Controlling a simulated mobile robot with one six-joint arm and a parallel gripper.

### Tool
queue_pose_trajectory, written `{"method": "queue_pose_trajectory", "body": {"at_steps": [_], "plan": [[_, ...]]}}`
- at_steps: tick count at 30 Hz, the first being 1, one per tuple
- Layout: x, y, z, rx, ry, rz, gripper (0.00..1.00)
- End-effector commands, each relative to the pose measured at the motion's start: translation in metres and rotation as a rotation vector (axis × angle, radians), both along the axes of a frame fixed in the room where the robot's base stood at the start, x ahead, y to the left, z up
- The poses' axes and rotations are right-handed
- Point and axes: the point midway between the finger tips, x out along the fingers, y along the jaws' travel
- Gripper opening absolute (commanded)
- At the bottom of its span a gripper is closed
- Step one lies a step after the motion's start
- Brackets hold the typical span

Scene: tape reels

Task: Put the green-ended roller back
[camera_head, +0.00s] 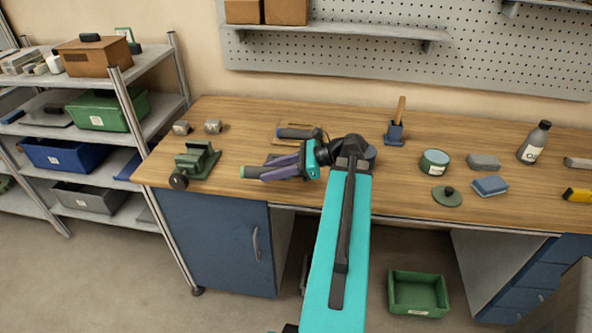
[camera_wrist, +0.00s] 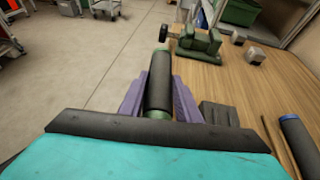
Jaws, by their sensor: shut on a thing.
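My gripper (camera_head: 264,171) has purple fingers and points left over the front left of the bench. It is shut on the green-ended roller (camera_head: 251,172), a dark cylinder with green ends. In the wrist view the roller (camera_wrist: 159,82) lies lengthwise between the two fingers (camera_wrist: 160,90), its far end past the fingertips. A dark, low block (camera_wrist: 219,113) lies on the bench beside the right finger. A dark, blue-ended roller (camera_head: 298,133) lies behind my gripper, by a light wooden piece (camera_head: 281,127). My arm and fingers partly hide the bench there.
A green vise-like tool (camera_head: 198,160) stands to the left, with two small blocks (camera_head: 212,127) behind it. A blue-based upright tool (camera_head: 395,132), a round tin (camera_head: 434,162) and a bottle (camera_head: 534,143) stand to the right.

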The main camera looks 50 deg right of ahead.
Motion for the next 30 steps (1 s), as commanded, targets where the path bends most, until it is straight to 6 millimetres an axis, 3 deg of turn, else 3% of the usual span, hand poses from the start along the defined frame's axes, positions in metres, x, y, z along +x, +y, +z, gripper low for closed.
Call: {"method": "queue_pose_trajectory", "body": {"at_steps": [15,30], "plan": [[0.091,0.105,-0.01,0.001,0.001,0.106,0.02],[0.152,0.223,-0.02,0.002,0.0,0.202,0.02]]}}
